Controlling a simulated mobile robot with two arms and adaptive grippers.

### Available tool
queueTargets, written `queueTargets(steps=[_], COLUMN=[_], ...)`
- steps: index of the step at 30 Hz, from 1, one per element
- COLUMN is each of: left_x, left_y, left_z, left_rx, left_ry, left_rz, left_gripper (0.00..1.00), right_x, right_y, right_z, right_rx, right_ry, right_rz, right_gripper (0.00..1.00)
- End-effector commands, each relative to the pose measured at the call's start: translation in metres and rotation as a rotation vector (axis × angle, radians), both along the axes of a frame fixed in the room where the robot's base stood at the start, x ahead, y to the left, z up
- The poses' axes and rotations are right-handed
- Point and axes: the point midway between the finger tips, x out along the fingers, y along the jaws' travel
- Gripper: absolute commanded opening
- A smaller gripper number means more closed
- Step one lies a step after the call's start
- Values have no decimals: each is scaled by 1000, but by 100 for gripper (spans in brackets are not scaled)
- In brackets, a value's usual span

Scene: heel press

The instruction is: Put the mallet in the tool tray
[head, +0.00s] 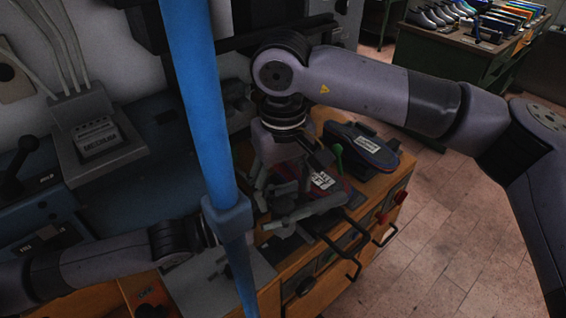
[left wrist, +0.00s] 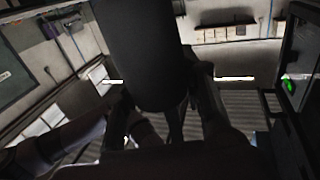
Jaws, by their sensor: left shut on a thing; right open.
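My left arm comes in from the left, and its gripper (head: 300,211) lies low over the orange bench, partly behind the blue post. In the left wrist view a large dark rounded piece, apparently the mallet (left wrist: 142,50), stands between my left fingers (left wrist: 165,105), which are shut on it. In the head view I cannot make out the mallet clearly. My right gripper (head: 276,185) points down from above, open, close beside the left one. The two overlap in the picture. I cannot tell the tool tray for sure among the dark items on the bench.
A thick blue post (head: 198,90) with a collar stands close in front. Dark, red-rimmed items with white labels (head: 362,146) lie on the orange bench (head: 400,175), near a green knob (head: 338,157). A grey-blue machine (head: 95,135) stands left. The tiled floor (head: 440,230) at right is clear.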

Motion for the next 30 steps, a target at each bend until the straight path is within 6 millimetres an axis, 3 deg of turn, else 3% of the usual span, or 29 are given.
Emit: queueTargets(steps=[3, 9, 20, 30], left_x=[0, 0, 0, 0], left_y=[0, 0, 0, 0], left_z=[2, 2, 2, 2], left_rx=[-4, -4, -4, -4], left_ry=[-4, -4, -4, -4], left_rz=[-1, -1, -1, -1], left_gripper=[0, 0, 0, 0], right_x=[0, 0, 0, 0], right_y=[0, 0, 0, 0], right_z=[-20, -39, -43, -43], right_rx=[0, 0, 1, 1], right_ry=[3, 1, 0, 0], right_rz=[-1, -1, -1, -1], right_gripper=[62, 62, 62, 39])
